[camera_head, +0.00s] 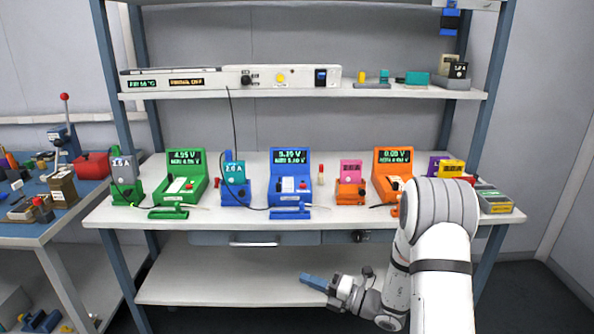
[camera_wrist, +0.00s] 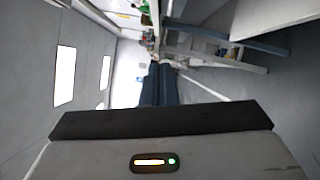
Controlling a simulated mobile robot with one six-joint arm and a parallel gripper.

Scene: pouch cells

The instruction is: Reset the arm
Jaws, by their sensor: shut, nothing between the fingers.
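My gripper (camera_head: 316,284) is low in front of the bench, over the lower shelf in the head view. Its blue fingers point left and are shut with nothing between them. In the wrist view the two dark blue fingers (camera_wrist: 157,86) lie side by side, touching or nearly so. My white arm comes down at the right and bends left at the wrist. The fingers are apart from the bench and its devices.
The bench top (camera_head: 340,215) carries a green tester (camera_head: 181,178), a blue tester (camera_head: 290,179) and an orange tester (camera_head: 393,172). A drawer (camera_head: 255,239) sits under it. The lower shelf (camera_head: 215,275) is bare. A cluttered side table (camera_head: 35,232) stands left.

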